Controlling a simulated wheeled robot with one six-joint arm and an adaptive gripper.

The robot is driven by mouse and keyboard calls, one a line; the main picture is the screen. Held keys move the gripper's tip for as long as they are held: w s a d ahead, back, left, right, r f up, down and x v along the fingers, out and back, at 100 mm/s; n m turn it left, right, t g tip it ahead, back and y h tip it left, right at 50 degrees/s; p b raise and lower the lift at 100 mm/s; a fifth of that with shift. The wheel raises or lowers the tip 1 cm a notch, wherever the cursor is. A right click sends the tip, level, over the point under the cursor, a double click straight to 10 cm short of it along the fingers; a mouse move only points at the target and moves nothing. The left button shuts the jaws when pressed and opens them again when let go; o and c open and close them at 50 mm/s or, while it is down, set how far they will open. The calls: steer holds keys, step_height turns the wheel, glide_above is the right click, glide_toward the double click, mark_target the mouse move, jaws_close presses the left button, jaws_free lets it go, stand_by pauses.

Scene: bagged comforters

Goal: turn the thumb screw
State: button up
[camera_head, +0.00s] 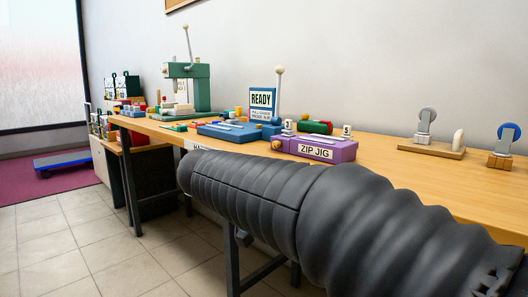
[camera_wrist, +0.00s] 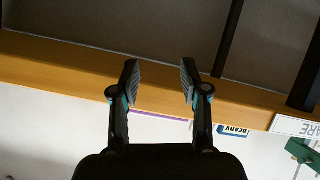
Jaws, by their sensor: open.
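I cannot pick out a thumb screw for certain in either view. On the bench (camera_head: 386,150) in the head view are a purple block labelled ZIP JIG (camera_head: 318,149), with number tags 3 and 5, and a blue fixture (camera_head: 228,131) beside it. A green press (camera_head: 187,84) with a lever stands farther left. In the wrist view my gripper (camera_wrist: 161,77) is open and empty, its fingers in front of the wooden bench edge (camera_wrist: 60,72). A thin purple strip (camera_wrist: 157,115) shows just beyond that edge. My black arm covers the head view's foreground and hides the gripper there.
Two caster-like wheels on stands (camera_head: 427,121) (camera_head: 507,136) are at right. A blue cart (camera_head: 68,159) is on the floor far left. Tiled floor is clear in front.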

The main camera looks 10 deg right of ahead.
mark_target(274, 145)
steer(key=w+a+r+m+t+h+b, duration=0.1)
steer(key=w+a+r+m+t+h, duration=0.35)
steer(key=w+a+r, duration=0.5)
steer(key=shift+m+g, duration=0.35)
steer(key=shift+g, duration=0.1)
steer(key=x, duration=0.3)
steer(key=f+x, duration=0.1)
steer(key=x, duration=0.3)
steer(key=f+p+x, duration=0.1)
steer(key=x, duration=0.3)
steer(key=shift+w+d, duration=0.1)
steer(key=shift+w, duration=0.1)
jaws_close()
